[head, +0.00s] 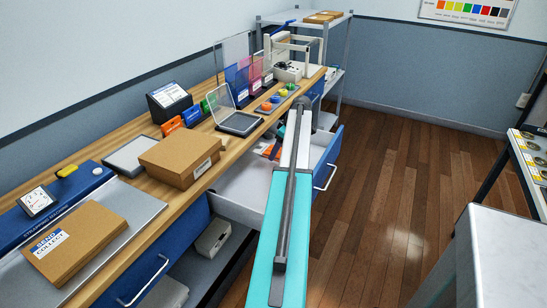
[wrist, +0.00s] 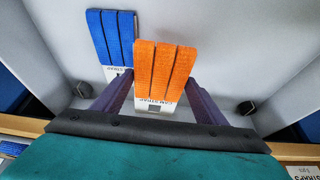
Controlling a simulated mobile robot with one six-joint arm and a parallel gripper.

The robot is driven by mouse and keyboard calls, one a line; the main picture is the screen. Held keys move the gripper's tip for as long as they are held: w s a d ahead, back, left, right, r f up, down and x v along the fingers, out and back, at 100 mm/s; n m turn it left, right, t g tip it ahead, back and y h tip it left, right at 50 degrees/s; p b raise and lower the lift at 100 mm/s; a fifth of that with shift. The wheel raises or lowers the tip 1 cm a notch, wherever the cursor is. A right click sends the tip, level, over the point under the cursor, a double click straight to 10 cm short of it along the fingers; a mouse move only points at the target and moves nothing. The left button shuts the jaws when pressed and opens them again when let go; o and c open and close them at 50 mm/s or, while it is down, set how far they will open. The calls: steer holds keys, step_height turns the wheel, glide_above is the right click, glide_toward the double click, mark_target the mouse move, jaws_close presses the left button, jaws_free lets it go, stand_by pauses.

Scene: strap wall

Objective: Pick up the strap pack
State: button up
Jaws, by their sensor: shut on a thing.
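The orange strap pack (wrist: 162,66) has several orange straps with a white label reading "CAM STRAP". In the wrist view it sits between the two purple fingers of my gripper (wrist: 158,98), which is shut on it. A blue strap pack (wrist: 108,38) with a white label lies just left of it, on the pale drawer floor. In the head view, my arm reaches over the open drawer (head: 238,188). A bit of orange (head: 271,149) shows in the drawer beside my arm; my gripper's fingers are hidden there.
The drawer's side walls stand close on both sides of my gripper. The wooden counter above holds a cardboard box (head: 180,158), a grey flip-lid case (head: 238,122) and a dark display (head: 170,101). The wooden floor right of the drawer is clear. A pale-topped table (head: 510,250) stands at right.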

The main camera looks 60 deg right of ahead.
steer(key=shift+d, duration=1.5)
stand_by(0.7)
steer(key=shift+a, duration=0.15)
